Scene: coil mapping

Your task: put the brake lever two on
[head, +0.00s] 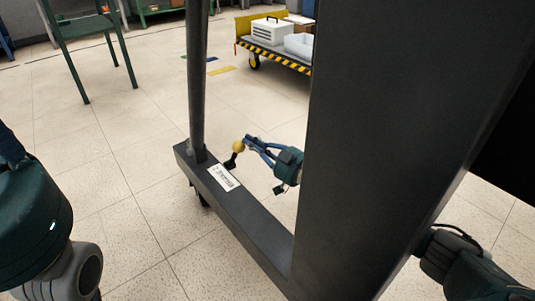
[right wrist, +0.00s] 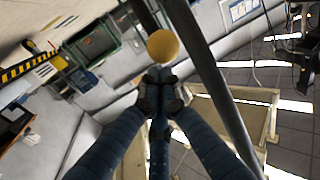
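A brake lever with a yellow ball knob (head: 238,146) and a black foot (head: 230,162) stands on the dark base beam of a cart frame in the head view. I see only one such lever. My right gripper (head: 249,141) comes from the right, behind the thick dark post, with its fingertips close beside the knob. In the right wrist view the blue fingers of my right gripper (right wrist: 160,90) come together at their black tips. The yellow knob (right wrist: 162,45) shows just beyond the tips, not between them. Whether they touch is unclear. My left gripper is out of view.
The cart's base beam (head: 245,214) carries a white label and a thin upright pole (head: 196,80). The thick dark post (head: 375,140) blocks much of the right side. A yellow-black striped trolley (head: 272,57) and a green table (head: 84,27) stand farther back. The floor between is clear.

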